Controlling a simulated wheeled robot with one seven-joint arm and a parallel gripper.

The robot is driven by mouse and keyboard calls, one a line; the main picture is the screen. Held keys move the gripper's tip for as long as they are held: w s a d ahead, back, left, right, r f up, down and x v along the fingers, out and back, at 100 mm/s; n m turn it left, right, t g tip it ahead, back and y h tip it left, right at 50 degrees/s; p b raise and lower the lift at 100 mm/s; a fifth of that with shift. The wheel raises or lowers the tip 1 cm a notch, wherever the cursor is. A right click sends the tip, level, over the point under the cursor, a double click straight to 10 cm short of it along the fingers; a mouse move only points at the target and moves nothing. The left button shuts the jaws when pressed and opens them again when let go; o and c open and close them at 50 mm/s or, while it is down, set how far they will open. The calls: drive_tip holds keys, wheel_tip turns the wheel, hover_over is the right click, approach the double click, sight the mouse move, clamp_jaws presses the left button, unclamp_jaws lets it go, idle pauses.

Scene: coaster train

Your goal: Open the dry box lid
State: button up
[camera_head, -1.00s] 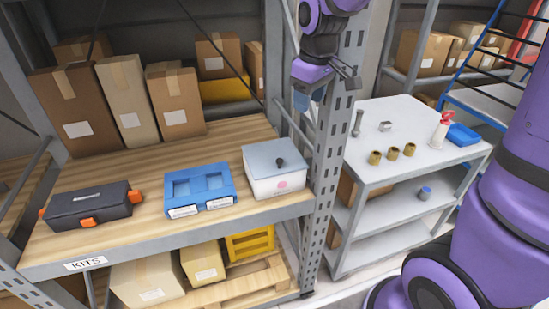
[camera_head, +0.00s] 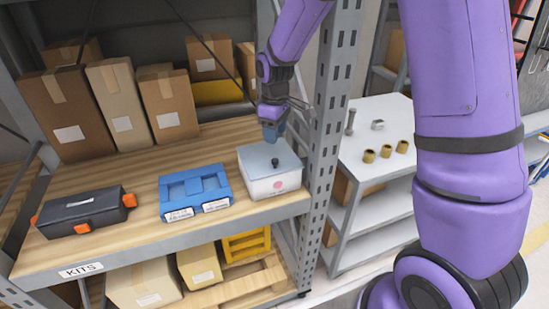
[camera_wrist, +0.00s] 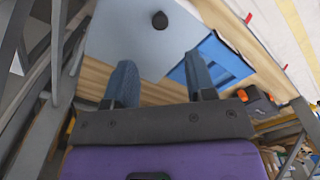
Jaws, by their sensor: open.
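The dry box (camera_head: 272,186) is a white box with a pink mark on its front. It stands at the right end of the wooden shelf. Its grey lid (camera_head: 256,157) is closed and has a black knob (camera_head: 275,162) on top; in the wrist view the lid (camera_wrist: 130,35) and knob (camera_wrist: 160,20) show at the top. My gripper (camera_head: 271,135) is just above the back of the lid, pointing down, behind the knob. In the wrist view my gripper (camera_wrist: 158,75) has its two blue-grey fingers apart and nothing between them. The knob is beyond the fingertips.
A blue tray (camera_head: 195,190) lies left of the box, and a black toolbox (camera_head: 82,210) with orange latches lies further left. The steel rack post (camera_head: 330,110) rises close to the right of my gripper. Cardboard boxes (camera_head: 120,105) stand at the back left.

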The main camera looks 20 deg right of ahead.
sight(275, 160)
wheel_tip(275, 160, down, 10)
drive_tip(key=shift+r, duration=0.25)
drive_tip(key=shift+c, duration=0.4)
clamp_jaws()
